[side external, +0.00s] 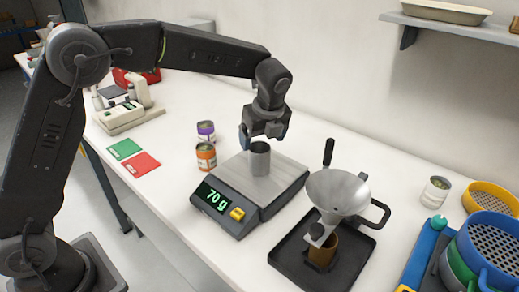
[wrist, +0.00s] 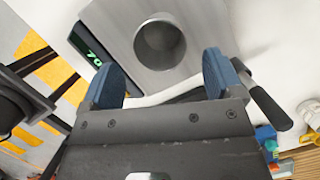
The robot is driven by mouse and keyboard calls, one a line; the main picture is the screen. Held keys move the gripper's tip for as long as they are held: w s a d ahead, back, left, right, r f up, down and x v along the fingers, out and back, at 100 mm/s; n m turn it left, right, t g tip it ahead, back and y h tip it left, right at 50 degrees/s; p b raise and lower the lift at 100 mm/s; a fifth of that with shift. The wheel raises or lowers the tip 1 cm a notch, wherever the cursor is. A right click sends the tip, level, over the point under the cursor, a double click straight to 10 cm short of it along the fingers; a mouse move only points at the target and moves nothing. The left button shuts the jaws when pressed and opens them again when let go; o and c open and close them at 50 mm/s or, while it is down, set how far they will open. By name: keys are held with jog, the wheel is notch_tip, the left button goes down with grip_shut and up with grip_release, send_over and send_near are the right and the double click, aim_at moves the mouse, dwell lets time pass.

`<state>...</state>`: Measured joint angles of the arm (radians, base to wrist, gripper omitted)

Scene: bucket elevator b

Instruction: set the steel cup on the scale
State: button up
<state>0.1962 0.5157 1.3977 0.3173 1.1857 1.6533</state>
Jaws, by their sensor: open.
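The steel cup (side external: 260,159) stands upright on the metal plate of the scale (side external: 283,180). The scale's green display reads 70 g. In the wrist view the cup (wrist: 160,43) shows its open mouth, and the scale plate (wrist: 112,16) lies under it. My gripper (side external: 263,143) is open, just above and behind the cup in the side view. In the wrist view the blue fingertips of my gripper (wrist: 161,78) are spread apart, with the cup beyond them and nothing between them.
A metal funnel (side external: 338,190) on a stand sits over a brown cup on a black tray (side external: 358,250), right of the scale. Purple and orange cans (side external: 206,157) stand left of it. Green and red cards (side external: 142,163) lie further left. Sieves (side external: 490,245) are at right.

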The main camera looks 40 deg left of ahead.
jog(key=v, duration=0.5)
jog(key=s+a+r+n+t+h, duration=0.1)
jog(key=s+a+r+n, duration=0.15)
jog(key=s+n, duration=0.45)
jog(key=s+a+r+n+t+h, duration=0.15)
jog(key=s+r+n, duration=0.3)
jog(key=s, duration=0.45)
jog(key=s+a+f+n+t, duration=0.2)
jog(key=s+f+n, duration=0.3)
jog(key=s+n, duration=0.6)
jog(key=shift+s+h, duration=0.35)
jog(key=shift+s, duration=0.2)
jog(key=shift+c, duration=0.5)
